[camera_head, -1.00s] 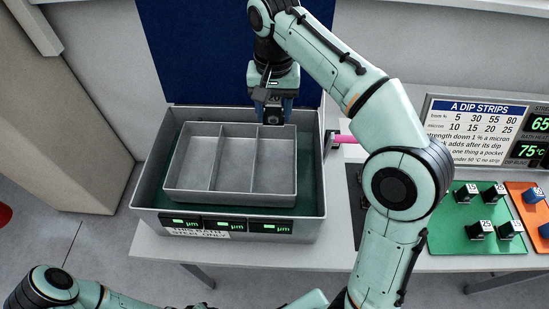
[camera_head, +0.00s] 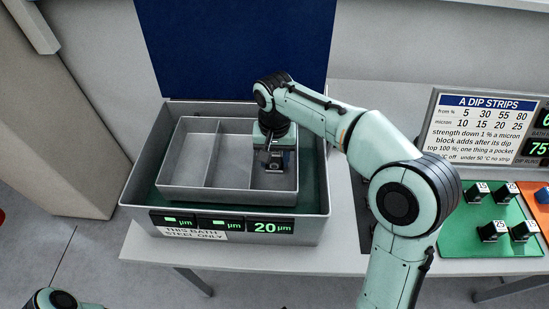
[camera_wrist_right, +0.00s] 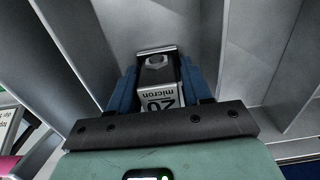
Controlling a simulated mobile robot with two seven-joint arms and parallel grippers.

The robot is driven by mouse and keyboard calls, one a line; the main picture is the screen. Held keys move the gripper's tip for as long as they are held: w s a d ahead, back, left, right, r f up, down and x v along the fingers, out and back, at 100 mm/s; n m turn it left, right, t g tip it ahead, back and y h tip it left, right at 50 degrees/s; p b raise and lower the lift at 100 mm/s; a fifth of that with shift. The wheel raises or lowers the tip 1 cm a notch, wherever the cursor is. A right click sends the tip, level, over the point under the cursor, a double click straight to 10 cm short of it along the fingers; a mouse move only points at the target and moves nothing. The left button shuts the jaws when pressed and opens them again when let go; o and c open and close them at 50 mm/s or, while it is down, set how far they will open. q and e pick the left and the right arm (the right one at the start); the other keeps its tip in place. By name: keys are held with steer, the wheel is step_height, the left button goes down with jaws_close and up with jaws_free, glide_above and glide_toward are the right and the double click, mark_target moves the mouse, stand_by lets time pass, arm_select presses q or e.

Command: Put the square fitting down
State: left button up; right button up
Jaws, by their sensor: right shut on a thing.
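The square fitting (camera_wrist_right: 157,62) is a small metal block with a round feature on top and a white "20 micron" label. My right gripper (camera_wrist_right: 160,85) is shut on it, with a blue finger on each side. In the head view, my right gripper (camera_head: 276,160) points down into the right compartment of the grey three-part tray (camera_head: 190,160). The fitting is low in that compartment; whether it touches the floor I cannot tell. The left and middle compartments look empty. My left gripper is out of view; only part of that arm shows at the bottom left.
The tray sits in a grey bath box (camera_head: 135,195) with a blue raised lid (camera_head: 235,50). The right front display (camera_head: 271,227) reads 20 µm. A green mat (camera_head: 470,235) with several labelled blocks lies to the right, below the dip-strips sign (camera_head: 490,130).

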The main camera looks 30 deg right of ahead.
steer(key=shift+f, duration=0.15)
steer(key=shift+f, duration=0.15)
steer(key=o, duration=0.9)
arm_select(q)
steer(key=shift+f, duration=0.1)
arm_select(e)
steer(key=shift+o, duration=0.2)
step_height(320, 180, up, 11)
steer(key=p, duration=0.2)
steer(key=shift+p, duration=0.3)
steer(key=shift+r, duration=0.75)
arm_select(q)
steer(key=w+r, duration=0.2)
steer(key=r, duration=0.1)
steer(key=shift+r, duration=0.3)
